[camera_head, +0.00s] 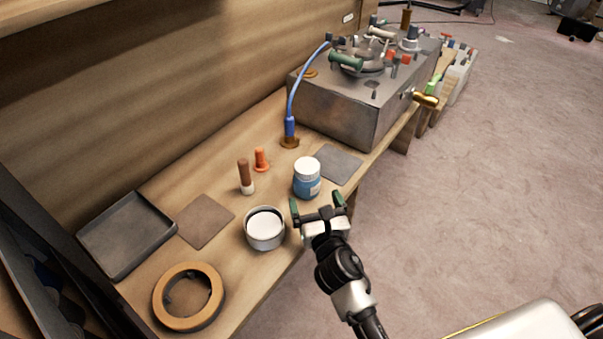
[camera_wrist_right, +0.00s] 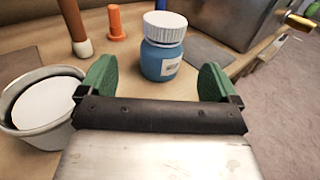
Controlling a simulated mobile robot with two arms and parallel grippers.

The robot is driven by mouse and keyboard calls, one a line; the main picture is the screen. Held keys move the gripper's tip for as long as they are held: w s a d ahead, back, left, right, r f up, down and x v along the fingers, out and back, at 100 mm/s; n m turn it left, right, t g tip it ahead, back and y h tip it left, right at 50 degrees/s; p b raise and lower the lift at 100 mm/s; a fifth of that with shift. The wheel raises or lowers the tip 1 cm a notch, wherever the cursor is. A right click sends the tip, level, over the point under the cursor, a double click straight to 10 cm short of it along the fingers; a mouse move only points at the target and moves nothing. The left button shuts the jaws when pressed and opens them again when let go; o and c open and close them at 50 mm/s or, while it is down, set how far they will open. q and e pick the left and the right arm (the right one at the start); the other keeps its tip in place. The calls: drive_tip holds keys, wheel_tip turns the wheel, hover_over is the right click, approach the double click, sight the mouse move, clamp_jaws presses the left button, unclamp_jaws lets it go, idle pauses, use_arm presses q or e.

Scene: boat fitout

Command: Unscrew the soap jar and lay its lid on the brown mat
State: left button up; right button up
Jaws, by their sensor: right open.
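The soap jar (camera_head: 306,185) is a blue jar with a white ribbed lid (camera_head: 307,165). It stands upright on the wooden bench with the lid on. It also shows in the right wrist view (camera_wrist_right: 162,58), between and beyond the fingertips. My right gripper (camera_head: 318,205) is open and empty, just in front of the jar, with green finger pads (camera_wrist_right: 158,78) on either side of the view. A brownish square mat (camera_head: 205,220) lies bare at the left of the bench, beside a dark tray. My left gripper is not in view.
A metal pot with white contents (camera_head: 265,229) stands left of my right gripper. A brown-and-white peg (camera_head: 245,177) and an orange peg (camera_head: 261,160) stand behind. A grey mat (camera_head: 337,165), dark tray (camera_head: 127,234), wooden ring (camera_head: 188,297) and grey box (camera_head: 335,105) also occupy the bench.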

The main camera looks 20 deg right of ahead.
sight(310, 179)
drive_tip(key=w, duration=0.6)
drive_tip(key=w+d, duration=0.1)
drive_tip(key=w, duration=0.2)
drive_tip(key=shift+w+r, duration=0.25)
drive_tip(key=shift+r, duration=0.05)
drive_tip(key=c, duration=1.1)
